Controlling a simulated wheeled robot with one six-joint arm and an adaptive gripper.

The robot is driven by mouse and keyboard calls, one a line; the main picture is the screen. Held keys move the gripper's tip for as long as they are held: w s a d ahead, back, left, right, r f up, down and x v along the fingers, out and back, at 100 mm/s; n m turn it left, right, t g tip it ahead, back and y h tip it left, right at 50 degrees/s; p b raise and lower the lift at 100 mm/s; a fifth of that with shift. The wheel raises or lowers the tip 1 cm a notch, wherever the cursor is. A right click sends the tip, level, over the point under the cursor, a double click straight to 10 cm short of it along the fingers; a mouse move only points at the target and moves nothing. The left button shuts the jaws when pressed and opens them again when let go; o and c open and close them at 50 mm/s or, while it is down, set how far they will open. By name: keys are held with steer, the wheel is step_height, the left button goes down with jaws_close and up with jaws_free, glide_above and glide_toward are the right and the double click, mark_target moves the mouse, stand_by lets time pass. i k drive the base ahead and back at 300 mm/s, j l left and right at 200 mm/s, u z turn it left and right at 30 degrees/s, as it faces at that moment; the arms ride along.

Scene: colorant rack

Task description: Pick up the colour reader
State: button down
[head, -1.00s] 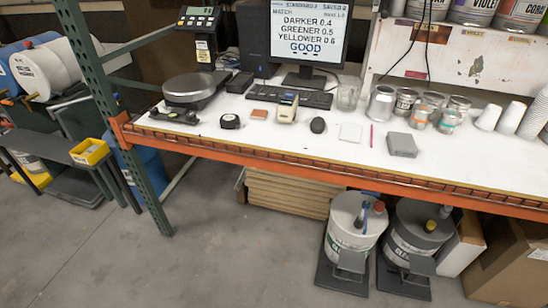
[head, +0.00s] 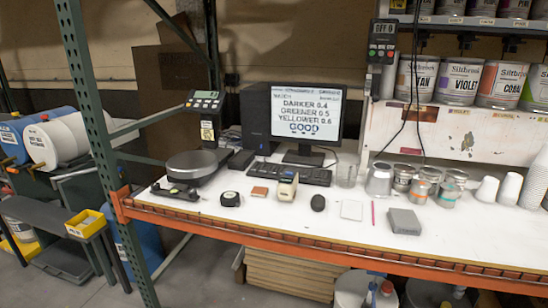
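A small cream handheld device with a dark top, which looks like the colour reader (head: 287,187), stands on the white bench top (head: 270,215). It is in front of the keyboard, between a small brown block and a black mouse. Nothing covers its front. My gripper is not in view.
A brown block (head: 259,192), a black tape-measure-like item (head: 230,199), a mouse (head: 318,202) and a grey box (head: 404,221) lie nearby. The keyboard (head: 291,173) and monitor (head: 305,117) stand behind. A scale (head: 192,165) is left; metal cans (head: 380,179) and cups are right. A green post (head: 100,150) rises at left.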

mark_target(287, 186)
steer(key=i+j, duration=0.4)
steer(key=i, duration=0.15)
steer(key=i+j+z, duration=0.1)
steer(key=i+j, duration=0.35)
steer(key=i, duration=0.1)
